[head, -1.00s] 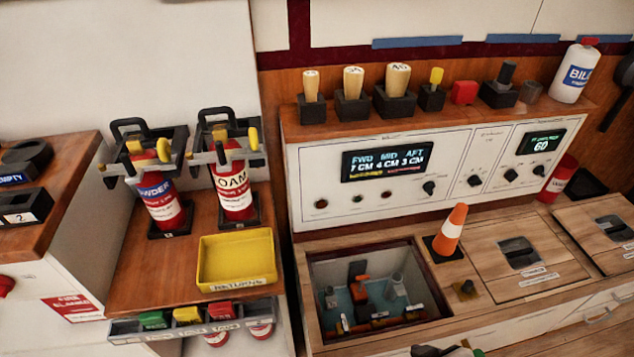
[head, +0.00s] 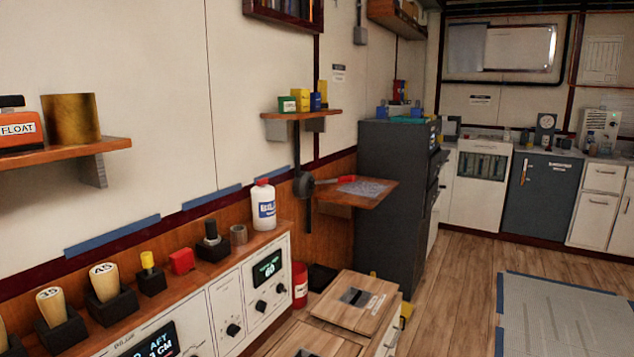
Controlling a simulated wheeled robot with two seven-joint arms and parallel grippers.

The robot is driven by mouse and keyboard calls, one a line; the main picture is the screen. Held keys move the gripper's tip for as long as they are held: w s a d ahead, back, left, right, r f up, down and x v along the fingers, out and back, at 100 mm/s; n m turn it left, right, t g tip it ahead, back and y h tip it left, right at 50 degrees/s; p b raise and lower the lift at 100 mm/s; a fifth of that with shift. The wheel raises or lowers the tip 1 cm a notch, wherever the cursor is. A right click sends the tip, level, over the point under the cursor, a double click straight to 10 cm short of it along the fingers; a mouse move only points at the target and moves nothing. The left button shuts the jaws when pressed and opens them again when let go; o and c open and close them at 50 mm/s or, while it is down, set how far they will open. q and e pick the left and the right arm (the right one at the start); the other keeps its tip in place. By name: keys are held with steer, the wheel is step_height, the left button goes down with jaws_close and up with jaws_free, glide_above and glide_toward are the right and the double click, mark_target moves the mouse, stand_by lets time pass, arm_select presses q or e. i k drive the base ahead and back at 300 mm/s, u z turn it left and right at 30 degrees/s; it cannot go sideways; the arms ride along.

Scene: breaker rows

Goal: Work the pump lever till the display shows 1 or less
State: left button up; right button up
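The bilge display (head: 152,344) is cut off by the bottom edge in the head view; its visible part reads AFT and what looks like 3 CM. The other columns are out of frame. A second small display (head: 267,267) on the same white panel reads 60. I cannot identify the pump lever for certain. A dark upright bar with a round hub (head: 303,185) is on the wall beside a small wooden shelf, with a red handle-like piece (head: 335,180) next to it. Neither of my grippers is in view.
Wooden plugs (head: 104,281), a white bottle (head: 263,206) and small items line the ledge above the panel. Wooden hatch lids (head: 358,300) lie below right. A dark cabinet (head: 393,190) stands beyond. Open floor (head: 455,275) and a grey mat (head: 560,315) lie to the right.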

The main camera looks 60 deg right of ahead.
mark_target(347, 178)
steer(key=z, duration=1.9)
steer(key=k, duration=0.55)
steer(key=z, duration=0.95)
steer(key=i, duration=1.95)
steer(key=u, duration=0.55)
steer(key=i, duration=1.35)
steer(key=u, duration=0.85)
